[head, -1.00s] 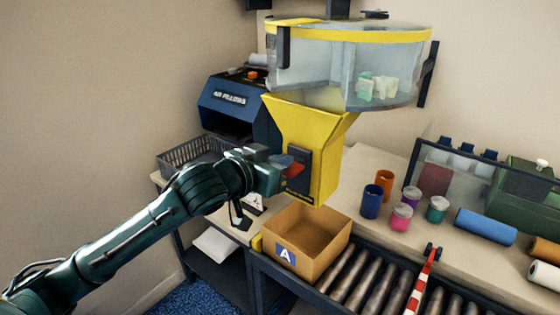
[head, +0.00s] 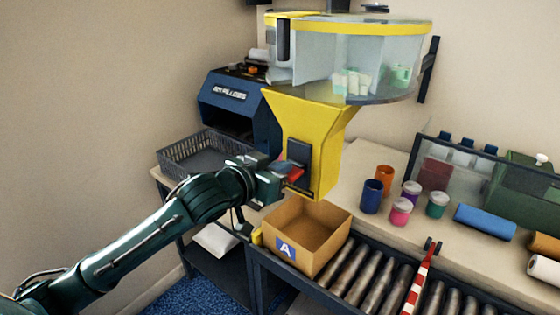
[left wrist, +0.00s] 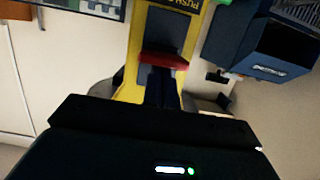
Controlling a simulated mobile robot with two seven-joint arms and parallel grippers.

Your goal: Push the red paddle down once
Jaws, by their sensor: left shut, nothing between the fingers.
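The red paddle (head: 293,174) is on the front of the yellow dispenser chute (head: 318,130), in front of a dark plate. My left gripper (head: 282,184) is shut and empty, right at the paddle in the head view. In the left wrist view its dark fingers (left wrist: 163,90) reach the edge of the red paddle (left wrist: 164,60); whether they touch it I cannot tell. The gripper and wrist partly hide the paddle in the head view. My right gripper is not in view.
An open carton (head: 306,238) marked A stands under the chute on the roller conveyor (head: 356,280); the inside that shows is empty. A clear drum (head: 345,60) with pale items tops the chute. A grey basket (head: 195,155) is at left; cups (head: 400,210) stand at right.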

